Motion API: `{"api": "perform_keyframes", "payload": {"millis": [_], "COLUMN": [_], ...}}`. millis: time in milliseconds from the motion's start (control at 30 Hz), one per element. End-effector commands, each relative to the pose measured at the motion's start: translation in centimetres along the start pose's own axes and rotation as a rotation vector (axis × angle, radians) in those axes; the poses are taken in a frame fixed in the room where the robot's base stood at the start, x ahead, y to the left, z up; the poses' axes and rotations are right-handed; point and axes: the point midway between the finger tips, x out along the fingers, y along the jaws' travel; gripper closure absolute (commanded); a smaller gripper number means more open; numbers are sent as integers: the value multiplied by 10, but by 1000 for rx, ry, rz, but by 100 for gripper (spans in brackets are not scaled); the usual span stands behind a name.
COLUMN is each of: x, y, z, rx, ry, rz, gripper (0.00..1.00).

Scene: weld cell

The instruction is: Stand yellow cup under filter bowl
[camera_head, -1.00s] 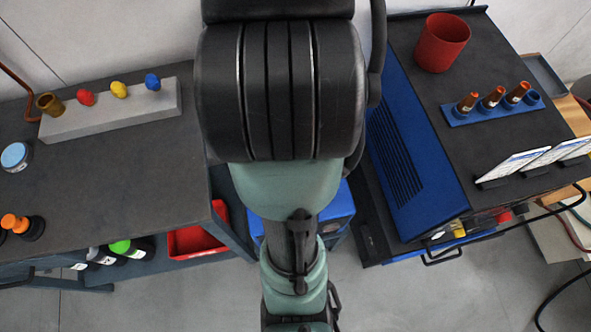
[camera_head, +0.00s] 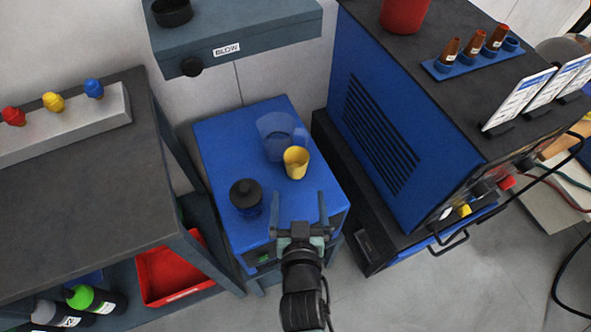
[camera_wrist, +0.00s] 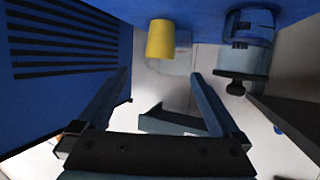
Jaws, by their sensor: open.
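The yellow cup (camera_head: 296,163) stands upright on the blue cabinet top (camera_head: 222,148). A clear vessel (camera_head: 277,124) is right behind it. A dark-capped piece with a see-through blue body (camera_head: 246,198) stands to the front left. I cannot tell for sure which of these is the filter bowl. My gripper (camera_head: 299,212) is open and empty, in front of the cup and apart from it. In the wrist view, where the cabinet top shows at the upper edge, the cup (camera_wrist: 161,39) lies ahead between the finger lines, and the blue-bodied piece (camera_wrist: 250,30) is to the right.
A tall blue machine with a dark top (camera_head: 395,120) stands close on the right. A grey bench (camera_head: 85,190) is on the left, with a red bin (camera_head: 172,270) below. A grey box marked BLOW (camera_head: 235,35) juts from the wall behind.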

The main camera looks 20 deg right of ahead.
Motion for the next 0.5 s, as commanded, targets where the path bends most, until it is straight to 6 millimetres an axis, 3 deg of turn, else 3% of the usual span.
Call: {"api": "perform_keyframes", "payload": {"millis": [33, 167, 500], "x": [-1, 10, 64], "y": [1, 2, 2], "z": [10, 14, 14], "rx": [1, 1, 2], "ry": [-12, -16, -15], "rz": [3, 4, 4], "gripper": [0, 0, 0]}}
